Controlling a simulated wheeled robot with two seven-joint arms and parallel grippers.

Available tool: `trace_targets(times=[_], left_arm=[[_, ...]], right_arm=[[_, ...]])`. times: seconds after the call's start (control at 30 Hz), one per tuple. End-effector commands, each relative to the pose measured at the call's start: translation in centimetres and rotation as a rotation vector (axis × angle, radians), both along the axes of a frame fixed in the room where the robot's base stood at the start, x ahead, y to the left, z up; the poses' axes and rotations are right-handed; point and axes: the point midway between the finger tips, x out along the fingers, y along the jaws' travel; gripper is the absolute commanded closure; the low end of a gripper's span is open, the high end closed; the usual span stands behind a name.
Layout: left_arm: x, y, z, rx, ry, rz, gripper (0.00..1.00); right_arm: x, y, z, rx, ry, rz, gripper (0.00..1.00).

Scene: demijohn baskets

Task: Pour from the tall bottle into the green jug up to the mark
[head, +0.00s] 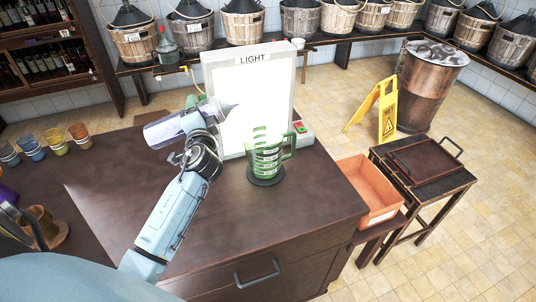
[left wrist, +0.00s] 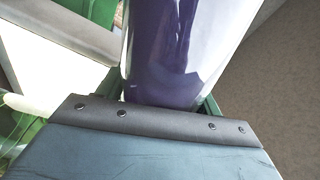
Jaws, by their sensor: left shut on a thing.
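The tall bottle (head: 172,129) is clear with dark purple contents. It is tipped close to level above the counter, its narrow grey neck pointing right, toward the jug's side. My left gripper (head: 205,143) is shut around it; in the left wrist view the bottle's purple body (left wrist: 178,50) sits between the fingers. The green jug (head: 265,153) is see-through with pale bands and a handle on the right. It stands upright on a dark round base, right of and lower than the bottle's mouth. I see no stream, and cannot make out the jug's level or mark. My right gripper is not in view.
A lit panel marked LIGHT (head: 250,95) stands behind the jug. Several small coloured cups (head: 55,145) line the counter's left. An orange bin (head: 368,190) is beside the counter's right edge. The counter (head: 220,215) in front of the jug is clear.

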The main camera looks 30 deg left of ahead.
Motion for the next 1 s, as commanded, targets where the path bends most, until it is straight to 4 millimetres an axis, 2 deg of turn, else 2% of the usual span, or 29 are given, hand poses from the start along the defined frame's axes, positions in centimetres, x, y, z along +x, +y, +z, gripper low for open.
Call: trace_targets(times=[1.0], left_arm=[[-0.21,0.09,-0.65,0.075,0.057,0.001,1.00]], right_arm=[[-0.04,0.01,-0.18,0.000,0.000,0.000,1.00]])
